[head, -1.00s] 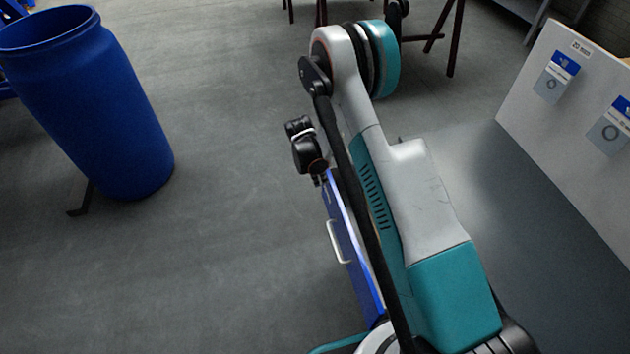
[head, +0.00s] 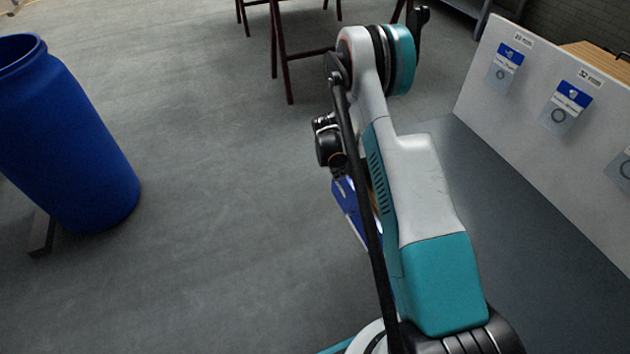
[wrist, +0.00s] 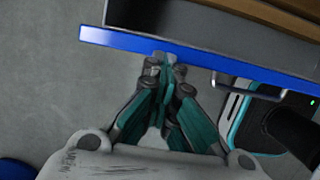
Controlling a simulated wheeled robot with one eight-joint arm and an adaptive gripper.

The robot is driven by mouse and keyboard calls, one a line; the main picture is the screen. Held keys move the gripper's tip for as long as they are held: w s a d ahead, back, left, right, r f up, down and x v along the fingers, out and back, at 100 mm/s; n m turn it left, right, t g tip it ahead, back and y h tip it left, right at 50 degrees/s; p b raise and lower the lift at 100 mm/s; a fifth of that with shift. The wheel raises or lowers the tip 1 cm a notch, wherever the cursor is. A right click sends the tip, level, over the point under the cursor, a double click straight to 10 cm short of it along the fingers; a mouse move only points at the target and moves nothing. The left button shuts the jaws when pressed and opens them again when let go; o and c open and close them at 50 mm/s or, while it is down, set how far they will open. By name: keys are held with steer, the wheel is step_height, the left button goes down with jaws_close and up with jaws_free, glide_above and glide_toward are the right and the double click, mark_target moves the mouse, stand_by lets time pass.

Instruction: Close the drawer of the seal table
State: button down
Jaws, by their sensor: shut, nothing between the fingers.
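The drawer's blue front panel (wrist: 205,56) runs across the upper wrist view, its metal handle (wrist: 248,88) right of my fingers. Behind it the grey drawer box (wrist: 160,15) shows, so the drawer stands open. My gripper (wrist: 163,64) is shut and empty. Its fingertips are at the outer face of the blue front, left of the handle; I cannot tell if they touch. In the head view the blue drawer front (head: 349,208) shows partly beside my arm, which hides the rest. The seal table's grey top (head: 500,210) lies right of my arm.
A white upright panel (head: 535,95) with bagged rings stands along the table's right side. A blue barrel (head: 62,140) stands on the floor at left. Dark red stand legs (head: 283,60) are at the back. The floor between barrel and arm is clear.

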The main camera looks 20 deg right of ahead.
steer(key=d, duration=1)
steer(key=shift+a, duration=0.2)
